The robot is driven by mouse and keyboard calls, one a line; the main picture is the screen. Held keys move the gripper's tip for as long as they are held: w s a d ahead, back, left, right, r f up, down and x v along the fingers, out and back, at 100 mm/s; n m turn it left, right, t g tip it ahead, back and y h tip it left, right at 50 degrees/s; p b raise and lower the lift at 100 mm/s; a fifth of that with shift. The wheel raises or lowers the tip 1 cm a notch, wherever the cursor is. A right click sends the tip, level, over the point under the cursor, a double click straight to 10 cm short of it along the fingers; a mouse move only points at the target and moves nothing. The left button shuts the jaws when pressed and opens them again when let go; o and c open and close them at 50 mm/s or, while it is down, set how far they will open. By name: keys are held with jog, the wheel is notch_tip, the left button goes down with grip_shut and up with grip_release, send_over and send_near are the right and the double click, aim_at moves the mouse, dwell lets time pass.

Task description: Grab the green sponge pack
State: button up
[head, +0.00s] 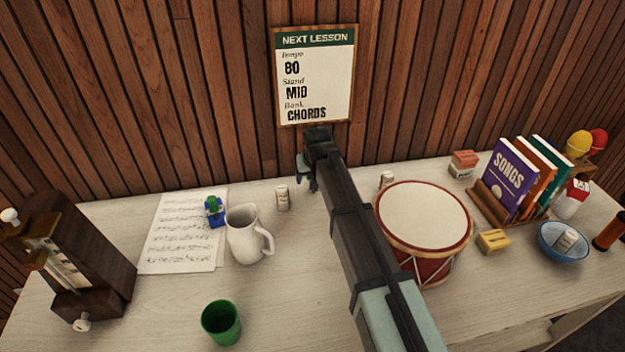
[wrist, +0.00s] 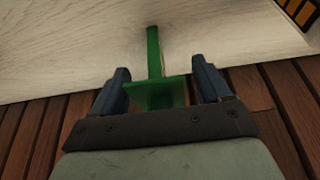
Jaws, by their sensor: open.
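In the wrist view a green object (wrist: 155,93), which I take to be the green sponge pack, shows as a narrow upright strip with a pale edge and a flat face nearer the camera. It lies between the two fingers of my gripper (wrist: 160,70), with a visible gap on each side. My gripper is open. In the head view my gripper (head: 307,181) is at the back of the table near the wall. I cannot make out the green pack there; my arm may hide it.
A white can (head: 282,198) and white pitcher (head: 242,240) stand left of my gripper. A red drum (head: 423,222) is right of my arm. A green cup (head: 221,322) is at the front. A slatted wall (head: 225,100) with a lesson sign (head: 315,75) rises behind.

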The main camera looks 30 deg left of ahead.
jog(key=shift+c, duration=0.2)
jog(key=c, duration=1)
